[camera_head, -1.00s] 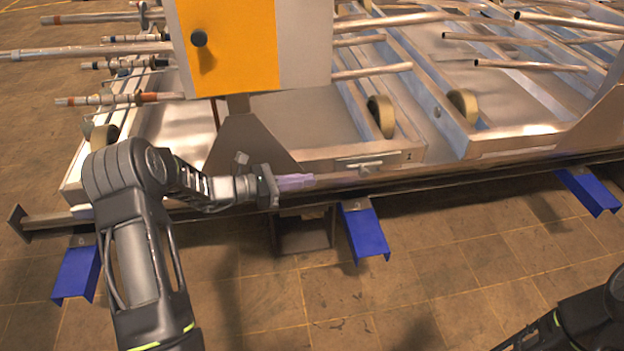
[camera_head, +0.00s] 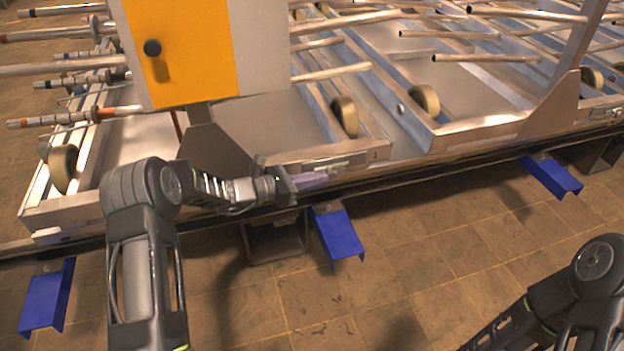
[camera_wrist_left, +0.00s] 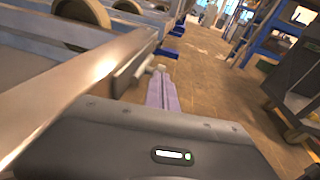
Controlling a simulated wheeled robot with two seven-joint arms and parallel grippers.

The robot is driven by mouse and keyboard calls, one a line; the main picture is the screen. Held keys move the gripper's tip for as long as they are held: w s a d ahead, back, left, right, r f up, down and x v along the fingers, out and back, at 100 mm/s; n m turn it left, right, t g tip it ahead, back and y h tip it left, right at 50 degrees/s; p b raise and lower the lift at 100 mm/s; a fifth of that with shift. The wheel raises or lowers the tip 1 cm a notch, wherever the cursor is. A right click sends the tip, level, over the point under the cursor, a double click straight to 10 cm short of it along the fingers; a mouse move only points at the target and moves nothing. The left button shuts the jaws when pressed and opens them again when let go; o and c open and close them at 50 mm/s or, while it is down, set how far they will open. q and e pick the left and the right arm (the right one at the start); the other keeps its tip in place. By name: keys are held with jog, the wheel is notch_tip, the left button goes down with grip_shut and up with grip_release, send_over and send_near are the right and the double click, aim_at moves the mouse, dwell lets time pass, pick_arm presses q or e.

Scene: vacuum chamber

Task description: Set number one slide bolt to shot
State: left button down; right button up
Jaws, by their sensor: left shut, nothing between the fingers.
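The number one slide bolt (camera_head: 340,163) is a small metal bolt on the front rail of the frame, beside a small mark that looks like a 1 (camera_head: 375,155). It also shows in the left wrist view (camera_wrist_left: 133,66), with its small knob (camera_wrist_left: 160,68) standing out just beyond the fingertips. My left gripper (camera_head: 322,178) has purple fingers, shut and empty, pointing right along the rail just left of and below the bolt. The fingers show in the left wrist view (camera_wrist_left: 162,88). Whether they touch the knob, I cannot tell. My right gripper is out of view.
An orange and grey panel (camera_head: 190,45) with a black knob stands above my left arm. Metal tubes (camera_head: 330,73) stick out over the frame. Blue brackets (camera_head: 337,235) stick out below the rail. The tiled floor (camera_head: 430,260) in front is open.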

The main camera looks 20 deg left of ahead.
aim_at(334, 175)
pick_arm(q)
jog(key=shift+d, duration=0.1)
jog(key=b+x, duration=0.1)
jog(key=x, duration=0.2)
jog(key=shift+d+r, duration=0.1)
jog(key=shift+d, duration=0.35)
jog(key=shift+w+d+r, duration=0.1)
jog(key=shift+w+d, duration=0.15)
jog(key=shift+d, duration=0.05)
jog(key=shift+r, duration=0.15)
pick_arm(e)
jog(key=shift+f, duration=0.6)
pick_arm(q)
jog(key=shift+s+a, duration=0.3)
jog(key=shift+a, duration=0.05)
jog(key=v, duration=0.5)
jog(key=shift+s+a, duration=0.1)
jog(key=shift+a, duration=0.15)
jog(key=p+v, duration=0.1)
jog(key=v, duration=0.7)
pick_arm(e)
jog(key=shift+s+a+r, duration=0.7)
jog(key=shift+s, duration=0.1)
